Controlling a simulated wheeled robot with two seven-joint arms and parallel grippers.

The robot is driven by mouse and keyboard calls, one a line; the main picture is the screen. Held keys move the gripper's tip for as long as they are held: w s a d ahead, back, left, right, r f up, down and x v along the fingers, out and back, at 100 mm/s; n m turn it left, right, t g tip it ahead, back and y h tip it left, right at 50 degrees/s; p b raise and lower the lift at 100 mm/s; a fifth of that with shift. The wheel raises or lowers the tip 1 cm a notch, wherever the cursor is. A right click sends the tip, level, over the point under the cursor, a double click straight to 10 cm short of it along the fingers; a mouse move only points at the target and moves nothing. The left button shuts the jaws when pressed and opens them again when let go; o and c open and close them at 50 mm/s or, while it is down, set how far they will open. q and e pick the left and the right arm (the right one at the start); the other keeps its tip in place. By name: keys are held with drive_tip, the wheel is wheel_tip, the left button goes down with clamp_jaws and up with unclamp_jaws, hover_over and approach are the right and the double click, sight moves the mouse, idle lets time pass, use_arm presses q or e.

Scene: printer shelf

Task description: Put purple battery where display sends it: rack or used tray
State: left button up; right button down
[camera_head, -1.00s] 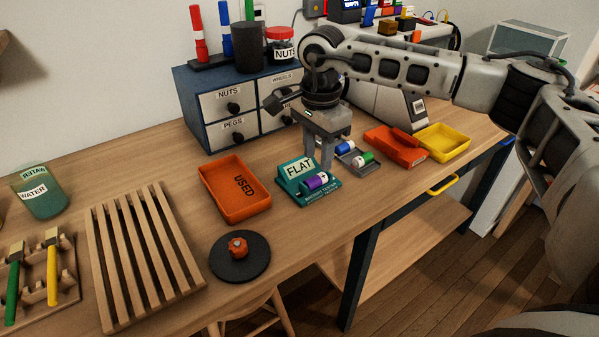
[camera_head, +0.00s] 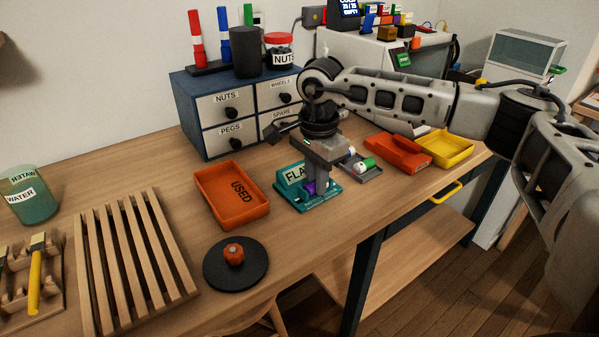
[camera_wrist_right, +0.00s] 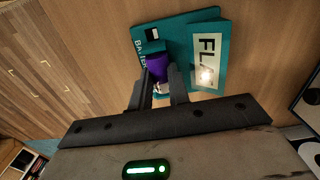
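The purple battery (camera_wrist_right: 157,66) lies in the teal battery tester (camera_wrist_right: 205,88), whose sign reads FLAT; the tester also shows in the head view (camera_head: 290,189). My right gripper (camera_head: 317,190) points down over the tester. In the wrist view its fingertips (camera_wrist_right: 159,72) sit on either side of the battery, very close to it. I cannot tell whether they press on it. The orange tray marked USED (camera_head: 216,180) stands left of the tester and looks empty. A small grey rack (camera_head: 374,177) right of the tester holds batteries, one green and white. My left gripper is not in view.
A blue drawer cabinet (camera_head: 188,104) stands behind. Orange (camera_head: 397,153) and yellow (camera_head: 446,148) trays lie to the right. A black disc with an orange knob (camera_head: 236,275) and a slatted wooden rack (camera_head: 135,258) are at the front left. A dark screen (camera_head: 350,12) stands behind.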

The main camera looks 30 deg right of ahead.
drive_tip(key=shift+r, duration=0.1)
idle(0.4)
drive_tip(key=shift+r+p, duration=2.5)
drive_tip(key=shift+r, duration=0.9)
